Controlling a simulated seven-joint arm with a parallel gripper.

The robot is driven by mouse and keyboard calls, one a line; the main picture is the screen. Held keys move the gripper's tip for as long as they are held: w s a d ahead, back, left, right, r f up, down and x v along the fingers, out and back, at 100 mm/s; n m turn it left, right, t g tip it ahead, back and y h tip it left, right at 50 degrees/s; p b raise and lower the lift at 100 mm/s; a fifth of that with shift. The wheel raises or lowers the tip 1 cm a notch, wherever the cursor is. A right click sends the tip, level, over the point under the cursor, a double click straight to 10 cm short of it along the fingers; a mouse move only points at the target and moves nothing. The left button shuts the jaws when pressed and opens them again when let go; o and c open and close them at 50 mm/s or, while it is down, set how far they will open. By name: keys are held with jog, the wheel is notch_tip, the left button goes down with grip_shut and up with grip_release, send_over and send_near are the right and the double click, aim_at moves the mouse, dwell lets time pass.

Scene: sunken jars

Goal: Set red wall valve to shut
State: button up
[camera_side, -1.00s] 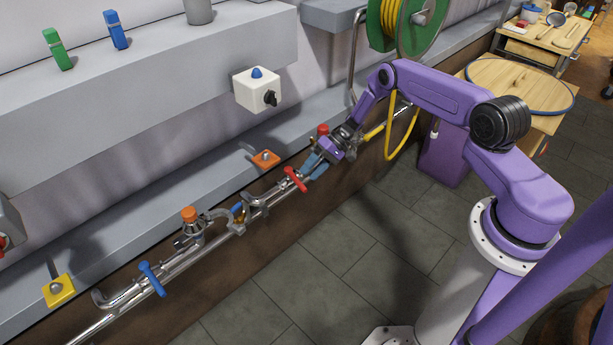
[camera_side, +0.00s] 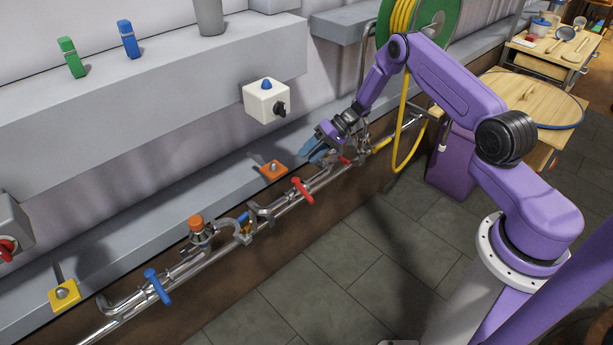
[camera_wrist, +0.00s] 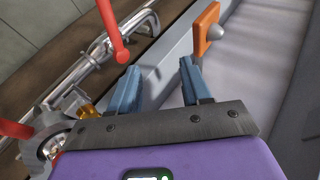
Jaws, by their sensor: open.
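A red lever handle (camera_side: 302,190) sits on the metal pipe and lies crosswise to it. A red lever also shows at the top of the wrist view (camera_wrist: 112,32), near the left fingertip and apart from it. A second red part (camera_side: 345,161) shows behind my gripper, partly hidden; red also shows at the wrist view's left edge (camera_wrist: 15,129). A grey wall box at far left carries a red knob (camera_side: 7,248). I cannot tell which is the red wall valve. My gripper (camera_side: 314,152) is open and empty above the pipe, up-right of the red lever.
The pipe (camera_side: 205,263) also carries a blue lever (camera_side: 157,286) and an orange-capped fitting (camera_side: 196,224). Orange (camera_side: 273,170) and yellow (camera_side: 64,294) plates with levers sit on the ledge. A white switch box (camera_side: 266,101) is above. A yellow hose (camera_side: 399,150) hangs at right.

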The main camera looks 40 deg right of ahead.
jog(key=w+t+h, duration=0.2)
jog(key=w, duration=0.3)
jog(key=g+h, duration=0.6)
jog(key=h, duration=0.1)
send_over(306, 192)
notch_tip(306, 192, down, 4)
jog(key=shift+s, duration=0.1)
jog(key=shift+f, duration=4.5)
jog(key=shift+c, duration=0.3)
